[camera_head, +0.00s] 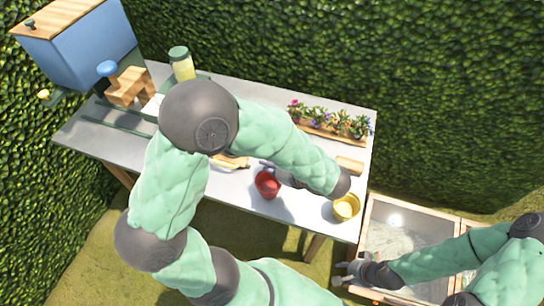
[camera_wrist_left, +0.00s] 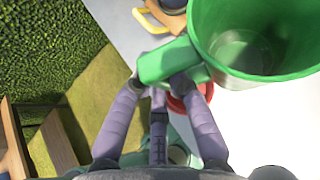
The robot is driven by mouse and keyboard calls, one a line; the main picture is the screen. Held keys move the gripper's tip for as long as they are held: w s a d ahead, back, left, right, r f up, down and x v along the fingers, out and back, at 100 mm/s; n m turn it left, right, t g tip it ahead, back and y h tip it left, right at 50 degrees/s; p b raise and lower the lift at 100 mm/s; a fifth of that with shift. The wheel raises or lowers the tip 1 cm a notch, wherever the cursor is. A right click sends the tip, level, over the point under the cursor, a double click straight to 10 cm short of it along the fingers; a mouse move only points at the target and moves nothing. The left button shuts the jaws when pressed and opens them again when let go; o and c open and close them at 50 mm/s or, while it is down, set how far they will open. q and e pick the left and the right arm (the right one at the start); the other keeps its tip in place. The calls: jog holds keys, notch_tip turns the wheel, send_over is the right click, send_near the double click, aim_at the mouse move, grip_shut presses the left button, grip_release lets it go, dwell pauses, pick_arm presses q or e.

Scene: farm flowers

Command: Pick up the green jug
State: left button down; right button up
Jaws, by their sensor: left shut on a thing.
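The green jug (camera_wrist_left: 248,42) fills the upper right of the left wrist view, its open mouth facing the camera. Its thick handle sticks out to the left. My left gripper (camera_wrist_left: 172,88) is shut on this handle. In the head view the jug is not visible; my left forearm covers that part of the table. My right gripper (camera_head: 350,272) is at the lower right of the head view, beside the table and over the glazed wooden frame. Its fingers look spread and empty.
On the grey table (camera_head: 240,195) stand a red cup (camera_head: 267,184), a yellow cup (camera_head: 346,207) and a planter of flowers (camera_head: 330,124). A jar (camera_head: 181,64) and a wooden stand (camera_head: 128,86) are at the back left. A glazed wooden frame (camera_head: 410,225) stands right of the table. Hedges close the back.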

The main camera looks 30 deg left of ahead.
pick_arm(q)
jog(key=shift+s+d+r+p, duration=0.3)
jog(key=shift+s+r, duration=0.1)
jog(key=shift+s, duration=0.4)
jog(key=shift+s+d+r+p, duration=0.15)
jog(key=shift+s+d+r, duration=0.2)
jog(key=shift+s, duration=0.45)
jog(key=shift+a, duration=0.1)
dwell(1.3)
